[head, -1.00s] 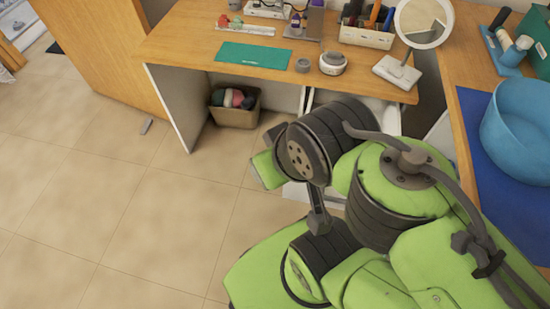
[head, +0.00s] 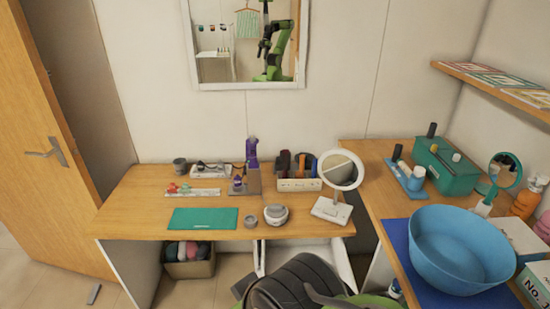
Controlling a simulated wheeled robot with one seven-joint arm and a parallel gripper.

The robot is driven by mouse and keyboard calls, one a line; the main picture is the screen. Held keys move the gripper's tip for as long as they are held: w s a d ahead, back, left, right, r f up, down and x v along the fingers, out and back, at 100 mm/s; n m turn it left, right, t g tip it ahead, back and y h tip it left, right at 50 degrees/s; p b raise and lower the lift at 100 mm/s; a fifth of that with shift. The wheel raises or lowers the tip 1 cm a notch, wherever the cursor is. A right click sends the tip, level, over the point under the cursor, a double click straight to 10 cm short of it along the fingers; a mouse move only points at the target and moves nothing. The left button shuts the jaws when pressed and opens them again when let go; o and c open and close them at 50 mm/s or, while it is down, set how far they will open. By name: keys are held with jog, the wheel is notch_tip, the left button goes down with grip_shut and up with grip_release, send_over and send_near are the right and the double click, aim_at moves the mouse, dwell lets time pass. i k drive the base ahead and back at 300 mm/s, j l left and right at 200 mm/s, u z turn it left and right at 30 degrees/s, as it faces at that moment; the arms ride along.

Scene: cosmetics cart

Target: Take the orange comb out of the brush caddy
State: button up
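The brush caddy (head: 298,185) is a pale open box at the back right of the wooden desk, left of the round white mirror. Several dark, red and blue handles stand up in it. A small orange piece (head: 309,160) shows among them at the right side and may be the comb; it is too small to be sure. My gripper is not in view; only dark and green parts of my arm show at the bottom edge, in front of the desk.
The round mirror (head: 341,170) stands close right of the caddy. A purple bottle (head: 252,153) stands to its left. A grey-white round device (head: 275,215) and green mat (head: 203,218) lie in front.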

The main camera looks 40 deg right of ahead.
aim_at(300, 176)
jog(key=z, duration=1.45)
jog(key=j, duration=0.95)
jog(key=i+j+z, duration=0.1)
jog(key=i+j, duration=0.6)
jog(key=i, duration=0.4)
